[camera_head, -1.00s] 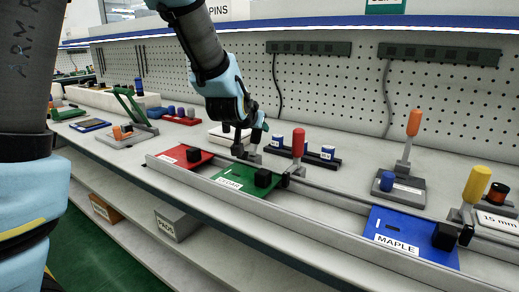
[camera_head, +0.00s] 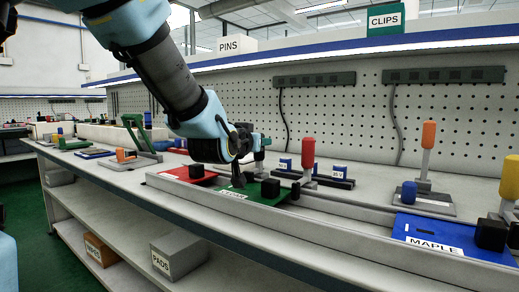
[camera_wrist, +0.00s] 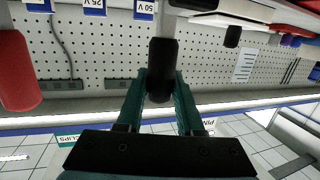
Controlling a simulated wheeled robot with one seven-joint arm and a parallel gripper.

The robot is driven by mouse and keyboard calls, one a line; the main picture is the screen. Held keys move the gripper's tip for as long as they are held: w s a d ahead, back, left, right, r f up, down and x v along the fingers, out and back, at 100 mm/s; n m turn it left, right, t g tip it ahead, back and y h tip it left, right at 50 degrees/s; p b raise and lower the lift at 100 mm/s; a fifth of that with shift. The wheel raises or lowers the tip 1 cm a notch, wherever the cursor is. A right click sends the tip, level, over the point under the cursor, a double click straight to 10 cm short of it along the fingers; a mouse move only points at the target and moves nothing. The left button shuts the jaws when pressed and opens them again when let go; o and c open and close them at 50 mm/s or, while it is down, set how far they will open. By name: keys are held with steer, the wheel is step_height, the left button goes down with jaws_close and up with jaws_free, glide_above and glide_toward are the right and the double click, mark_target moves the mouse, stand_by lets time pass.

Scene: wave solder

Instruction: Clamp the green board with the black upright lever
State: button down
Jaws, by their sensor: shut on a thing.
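The green board (camera_head: 250,196) lies flat on the bench beside a long grey rail, with a black block on it. My gripper (camera_head: 250,144) is above the board's left end. In the wrist view, its two green fingers are shut on the black lever handle (camera_wrist: 162,66), one on each side. In the head view, my gripper mostly hides the handle, so I cannot tell its exact tilt. A dark clamp part (camera_head: 238,179) shows below my gripper, by the left end of the green board; I cannot tell whether it touches the board.
A red board (camera_head: 188,173) lies to the left and a blue MAPLE board (camera_head: 440,232) to the right. A red-handled lever (camera_head: 308,150) stands close to the right of my gripper. Orange (camera_head: 428,135) and yellow (camera_head: 510,178) levers stand farther right. A pegboard (camera_head: 350,105) closes the back.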

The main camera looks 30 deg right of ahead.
stand_by(0.3)
steer(key=c, duration=0.5)
jaws_free()
steer(key=shift+c, duration=0.2)
steer(key=shift+a, duration=0.1)
steer(key=v, duration=1)
steer(key=shift+s+a, duration=0.25)
steer(key=shift+s, duration=0.05)
